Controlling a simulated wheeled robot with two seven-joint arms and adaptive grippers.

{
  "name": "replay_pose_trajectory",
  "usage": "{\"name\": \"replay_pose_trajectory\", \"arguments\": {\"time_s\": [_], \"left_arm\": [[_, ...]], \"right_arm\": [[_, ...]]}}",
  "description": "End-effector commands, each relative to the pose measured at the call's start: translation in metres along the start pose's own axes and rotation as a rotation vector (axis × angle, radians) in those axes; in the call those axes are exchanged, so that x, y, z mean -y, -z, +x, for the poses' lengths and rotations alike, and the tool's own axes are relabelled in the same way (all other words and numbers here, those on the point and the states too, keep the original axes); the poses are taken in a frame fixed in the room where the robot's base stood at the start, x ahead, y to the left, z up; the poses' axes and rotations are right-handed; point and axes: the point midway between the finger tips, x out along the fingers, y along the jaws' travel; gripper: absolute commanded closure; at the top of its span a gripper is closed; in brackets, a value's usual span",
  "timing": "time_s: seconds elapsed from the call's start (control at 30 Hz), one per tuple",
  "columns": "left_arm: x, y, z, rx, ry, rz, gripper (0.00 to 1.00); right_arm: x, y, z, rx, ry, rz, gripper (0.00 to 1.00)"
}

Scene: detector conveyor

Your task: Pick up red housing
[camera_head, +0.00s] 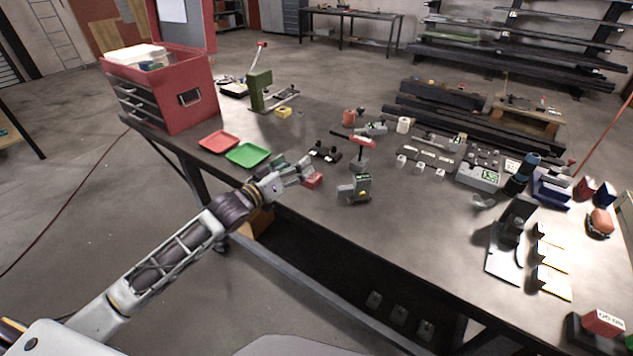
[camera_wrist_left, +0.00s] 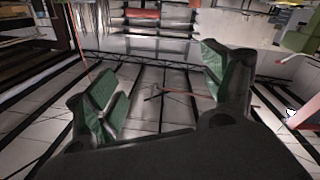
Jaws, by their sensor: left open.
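A small red block (camera_head: 312,180), which looks like the red housing, is at the front edge area of the workbench, right by my left gripper's fingertips. My left gripper (camera_head: 296,171) reaches in from the left, with its fingers apart. In the left wrist view its green-padded fingers (camera_wrist_left: 160,92) are spread, with nothing between them. The red block cannot be made out in that view. Whether a finger touches the block cannot be told. Another red block (camera_head: 603,322), with pale marks, sits on a dark base at the bottom right. My right gripper is not in view.
A red tray (camera_head: 219,141) and a green tray (camera_head: 248,154) lie left of the gripper, before a red drawer cabinet (camera_head: 177,97). A grey device (camera_head: 354,188) stands just right of the red block. Several small parts crowd the bench's right side.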

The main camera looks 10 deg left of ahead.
Motion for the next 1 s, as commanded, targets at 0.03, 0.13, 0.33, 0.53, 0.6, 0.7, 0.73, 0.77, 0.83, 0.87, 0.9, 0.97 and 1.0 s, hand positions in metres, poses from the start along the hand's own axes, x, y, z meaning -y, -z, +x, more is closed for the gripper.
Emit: {"name": "replay_pose_trajectory", "arguments": {"time_s": [0.03, 0.13, 0.33, 0.53, 0.6, 0.7, 0.73, 0.77, 0.83, 0.87, 0.9, 0.97, 1.0], "left_arm": [[0.006, -0.008, 0.0, 0.035, 0.027, 0.008, 0.18], [0.017, -0.024, -0.002, 0.111, 0.077, 0.033, 0.18], [0.038, -0.056, -0.011, 0.268, 0.157, 0.132, 0.18], [0.052, -0.073, -0.019, 0.369, 0.193, 0.272, 0.18], [0.052, -0.073, -0.019, 0.374, 0.188, 0.304, 0.18], [0.052, -0.073, -0.019, 0.376, 0.182, 0.333, 0.18], [0.052, -0.073, -0.019, 0.376, 0.181, 0.338, 0.18], [0.052, -0.073, -0.019, 0.376, 0.18, 0.341, 0.18], [0.052, -0.072, -0.019, 0.376, 0.18, 0.344, 0.18], [0.052, -0.072, -0.019, 0.375, 0.18, 0.343, 0.18], [0.052, -0.072, -0.019, 0.375, 0.18, 0.343, 0.18], [0.052, -0.072, -0.019, 0.375, 0.18, 0.343, 0.18], [0.052, -0.072, -0.019, 0.375, 0.18, 0.343, 0.18]], "right_arm": [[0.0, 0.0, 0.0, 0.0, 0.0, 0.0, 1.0], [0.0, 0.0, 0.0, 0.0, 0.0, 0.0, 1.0], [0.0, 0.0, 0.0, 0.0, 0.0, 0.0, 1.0], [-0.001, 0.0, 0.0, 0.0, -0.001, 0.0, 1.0], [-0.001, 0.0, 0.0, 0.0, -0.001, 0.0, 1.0], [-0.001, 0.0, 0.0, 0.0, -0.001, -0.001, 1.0], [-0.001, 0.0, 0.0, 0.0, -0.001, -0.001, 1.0], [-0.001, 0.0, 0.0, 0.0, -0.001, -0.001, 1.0], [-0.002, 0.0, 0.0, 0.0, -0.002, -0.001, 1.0], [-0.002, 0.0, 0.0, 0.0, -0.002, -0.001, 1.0], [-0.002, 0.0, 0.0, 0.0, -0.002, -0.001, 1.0], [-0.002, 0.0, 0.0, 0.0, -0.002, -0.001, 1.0], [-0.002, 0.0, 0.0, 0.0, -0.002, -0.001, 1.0]]}}
